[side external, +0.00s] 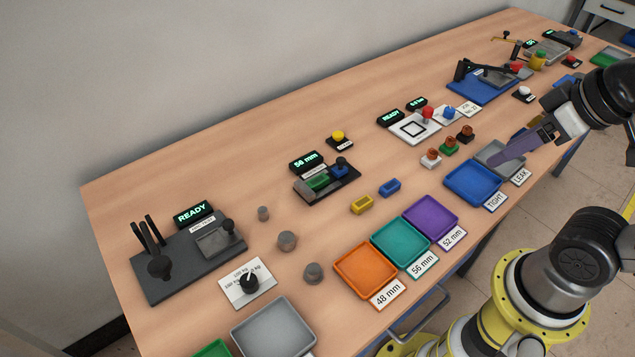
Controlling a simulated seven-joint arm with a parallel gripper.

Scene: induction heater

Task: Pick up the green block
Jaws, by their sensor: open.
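A small green block (449,146) with a brown top stands on the wooden table, right of the middle. It is between a white block (431,158) and a dark block (465,134), each with a similar brown top. My gripper (499,158) comes in from the right, to the right of the green block and apart from it. It appears over or near the grey tray. The jaws are open, and I see nothing held between them; the fingers are seen edge-on.
Grey tray (487,153) and blue tray (472,184) lie near my gripper, with purple (430,218), teal (400,242) and orange (365,270) trays to their left.

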